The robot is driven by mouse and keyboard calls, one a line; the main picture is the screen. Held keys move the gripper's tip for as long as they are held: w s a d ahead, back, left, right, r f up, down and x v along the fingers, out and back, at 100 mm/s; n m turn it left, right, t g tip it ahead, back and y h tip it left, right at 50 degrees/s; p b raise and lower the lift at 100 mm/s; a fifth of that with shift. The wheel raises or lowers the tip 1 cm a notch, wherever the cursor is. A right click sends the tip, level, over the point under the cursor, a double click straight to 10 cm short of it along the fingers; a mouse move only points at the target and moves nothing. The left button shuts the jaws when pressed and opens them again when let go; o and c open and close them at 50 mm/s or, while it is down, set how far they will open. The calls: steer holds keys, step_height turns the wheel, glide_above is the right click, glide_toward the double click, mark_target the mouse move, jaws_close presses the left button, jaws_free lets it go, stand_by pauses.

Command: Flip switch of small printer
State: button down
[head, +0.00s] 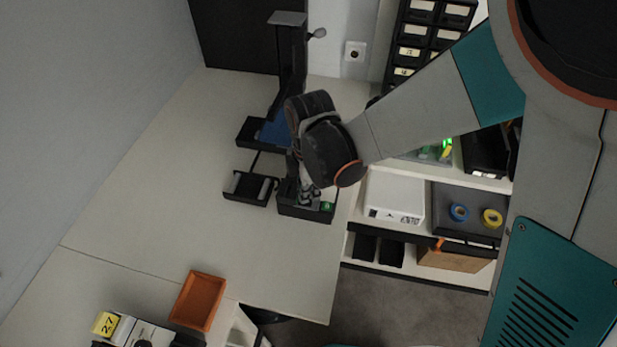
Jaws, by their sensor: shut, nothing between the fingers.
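The small printer (291,72) stands on the white desk against the back wall. It has a black upright column, a blue plate (268,133) and a low black base. A small green spot, possibly the switch or a light, shows on the base's front right box (307,215). My arm reaches in from the right, and its wrist covers part of the printer's middle. My gripper (309,198) is shut and empty, pointing down at that front box, just left of the green spot. I cannot tell whether it touches the box. The switch's position is not clear.
An orange tray (198,301) lies at the desk's front edge, with a yellow block (106,323) marked 27 nearby. The desk's left side is clear.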

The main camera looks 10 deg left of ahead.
steer(key=shift+f+b, duration=0.45)
steer(key=shift+f, duration=0.15)
steer(key=shift+r, duration=0.15)
step_height(320, 180, up, 7)
steer(key=p, duration=0.4)
stand_by(0.7)
stand_by(0.3)
